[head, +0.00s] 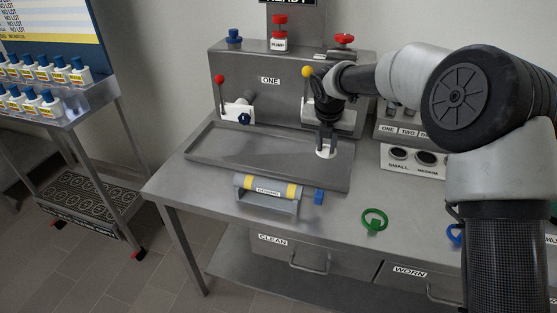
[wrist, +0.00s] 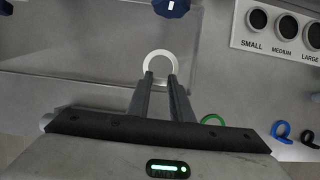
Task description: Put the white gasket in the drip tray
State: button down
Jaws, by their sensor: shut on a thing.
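The white gasket is a flat ring; in the wrist view the white gasket (wrist: 158,54) sits at the tips of my gripper (wrist: 160,77), which is shut on its near edge. In the head view my gripper (head: 326,140) points down over the right part of the drip tray, with the white gasket (head: 326,154) at its tips. The drip tray (head: 230,150) is a wide, shallow grey metal tray on the bench. I cannot tell whether the gasket touches the tray floor or is just above it. The fingers hide part of the ring.
A green ring (head: 374,220) and a blue ring (head: 455,234) lie on the bench to the right. A grey holder with yellow marks (head: 268,192) stands before the tray. A panel with size holes (head: 412,160) is at the right. Levers and valves rise behind the tray.

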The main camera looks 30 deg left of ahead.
aim_at(325, 150)
notch_tip(325, 150, down, 10)
jog(key=shift+r+b, duration=0.2)
jog(key=shift+b, duration=0.3)
jog(key=shift+f, duration=0.15)
jog(key=c, duration=1.6)
grip_release()
jog(key=shift+d, duration=0.1)
jog(key=shift+r, duration=0.5)
jog(key=p+v, duration=0.1)
jog(key=v, duration=1)
jog(key=shift+s+r, duration=0.15)
